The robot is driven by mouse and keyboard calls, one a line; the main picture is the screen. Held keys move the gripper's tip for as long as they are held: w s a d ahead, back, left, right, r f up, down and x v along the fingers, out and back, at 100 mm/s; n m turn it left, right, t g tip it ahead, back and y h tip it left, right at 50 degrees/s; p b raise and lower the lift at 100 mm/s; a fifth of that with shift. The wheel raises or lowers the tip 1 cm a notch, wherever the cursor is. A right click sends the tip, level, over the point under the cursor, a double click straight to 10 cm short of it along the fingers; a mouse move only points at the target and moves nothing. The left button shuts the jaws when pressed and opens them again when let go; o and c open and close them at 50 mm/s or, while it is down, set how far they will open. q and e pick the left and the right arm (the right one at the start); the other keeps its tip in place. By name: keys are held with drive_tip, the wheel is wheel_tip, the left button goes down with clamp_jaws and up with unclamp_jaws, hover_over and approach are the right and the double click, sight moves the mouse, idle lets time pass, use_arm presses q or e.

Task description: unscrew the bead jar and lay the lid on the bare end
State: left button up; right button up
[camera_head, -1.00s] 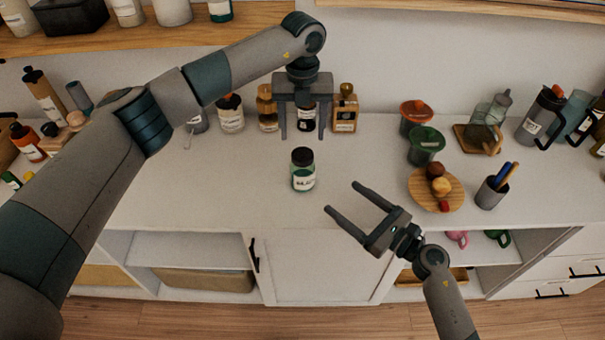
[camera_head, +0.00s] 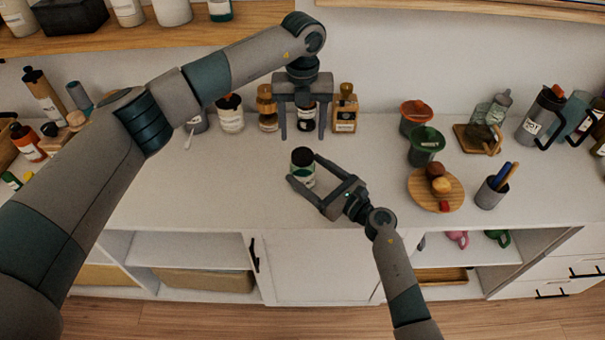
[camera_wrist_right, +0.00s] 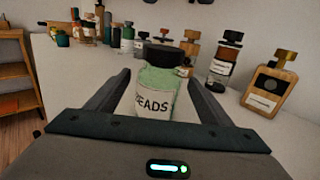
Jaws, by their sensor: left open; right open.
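The bead jar (camera_head: 303,168) stands upright on the pale counter, a glass jar with green contents and a dark lid (camera_head: 302,156) on top. In the right wrist view the jar (camera_wrist_right: 156,92) shows a label reading "BEADS" and its black lid (camera_wrist_right: 160,54). My right gripper (camera_head: 303,167) is open, with one finger on each side of the jar; whether they touch it I cannot tell. My left gripper (camera_head: 302,138) is open and points down behind the jar, in front of a dark bottle (camera_head: 306,114) that shows between its fingers.
Several bottles stand along the wall, including an amber one (camera_head: 345,112) and a white-labelled jar (camera_head: 230,114). The counter's left front is bare.

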drive_tip(key=shift+x, duration=1.65)
